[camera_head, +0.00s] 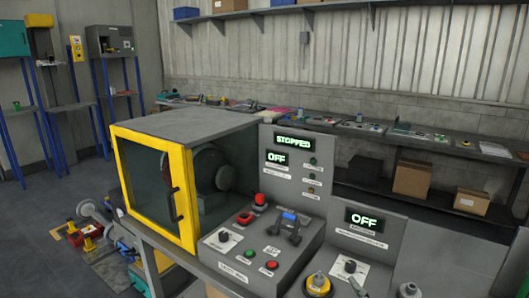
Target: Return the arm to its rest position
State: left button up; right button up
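Neither of my arms nor grippers shows in the head view. In front of me stands a grey machine with a yellow-framed glass door (187,200) on its left side; the door looks closed. Its control panel (240,262) carries a red mushroom button (259,199), a blue-marked lever or handle (289,221), a red button (272,265), a green button (249,253) and a dial (224,237). One display (292,141) reads STOPPED, a smaller one (276,158) reads OFF. A second panel's display (366,220) also reads OFF.
A yellow-based knob (317,284) and another dial (350,267) sit at the bottom edge. A long shelf (450,143) with small items runs along the back wall, with cardboard boxes (412,178) below. Blue-legged stands (102,95) are at left. Floor (35,205) shows at left.

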jog(key=s+d+f+m+g+h, duration=0.1)
jog(key=s+d+f+m+g, duration=0.15)
jog(key=s+f+g, duration=0.35)
jog(key=s+d+f+m+g+h, duration=0.1)
jog(key=s+d+f+m, duration=0.15)
jog(key=s+f, duration=0.4)
jog(key=s+d+f+g, duration=0.1)
jog(key=s+f+g, duration=0.6)
jog(key=s, duration=0.6)
notch_tip(320, 180, down, 27)
jog(key=s+d+f+g, duration=0.1)
jog(key=s+d+f, duration=0.2)
jog(key=s+f, duration=1.3)
jog(key=shift+s+f+g+y, duration=0.2)
jog(key=shift+s+g+y, duration=0.15)
jog(key=shift+s, duration=0.4)
jog(key=shift+d, duration=0.1)
